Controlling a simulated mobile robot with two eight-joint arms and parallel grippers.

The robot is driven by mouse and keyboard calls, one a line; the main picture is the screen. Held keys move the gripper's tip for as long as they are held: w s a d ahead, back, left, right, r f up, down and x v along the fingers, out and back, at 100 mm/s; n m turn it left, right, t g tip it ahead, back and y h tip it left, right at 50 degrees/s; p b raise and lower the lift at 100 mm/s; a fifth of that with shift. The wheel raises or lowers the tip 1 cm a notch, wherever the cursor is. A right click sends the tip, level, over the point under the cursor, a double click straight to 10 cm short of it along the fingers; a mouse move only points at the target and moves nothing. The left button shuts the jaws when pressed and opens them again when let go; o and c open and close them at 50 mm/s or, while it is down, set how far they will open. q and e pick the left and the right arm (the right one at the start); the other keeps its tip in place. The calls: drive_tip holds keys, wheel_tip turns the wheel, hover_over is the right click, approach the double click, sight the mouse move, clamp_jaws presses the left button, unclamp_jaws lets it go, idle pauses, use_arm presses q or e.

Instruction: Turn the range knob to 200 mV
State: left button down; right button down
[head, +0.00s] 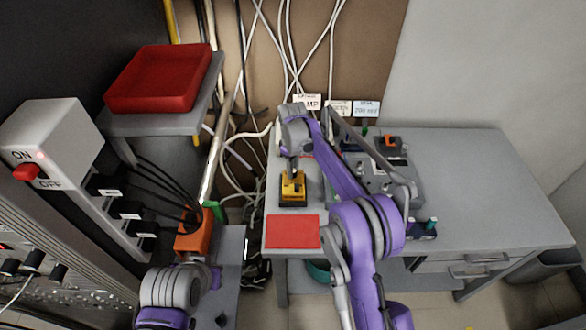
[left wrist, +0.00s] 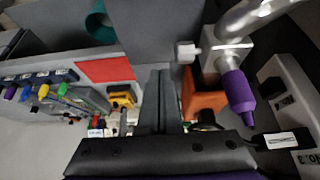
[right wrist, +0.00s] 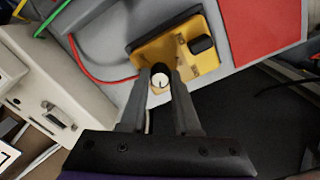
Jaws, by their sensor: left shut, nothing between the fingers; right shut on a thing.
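A yellow box (head: 292,187) with a dark base sits on the grey table, left of my right arm. In the right wrist view the yellow box (right wrist: 205,62) carries a dark block (right wrist: 201,46) and, at its edge, a small round pale knob (right wrist: 160,79) with a dark pointer mark. My right gripper (right wrist: 161,78) is shut on this knob, a fingertip on each side. No scale or range marking is readable around it. My left gripper (left wrist: 158,85) is shut and empty, away from the yellow box (left wrist: 122,98), near an orange block (left wrist: 203,97).
A red mat (head: 292,232) lies just in front of the yellow box. White cards stand at the table's back; one (head: 367,108) reads 200 mV. Grey equipment (head: 375,178) stands right of my right arm. A red tray (head: 160,78) is at the left. The table's right side is clear.

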drive_tip(key=m, duration=0.3)
drive_tip(key=shift+m, duration=0.4)
drive_tip(key=m, duration=0.4)
drive_tip(key=shift+m+b, duration=0.3)
drive_tip(key=m, duration=0.4)
drive_tip(key=shift+m, duration=2.4)
drive_tip(key=c, duration=0.6)
unclamp_jaws()
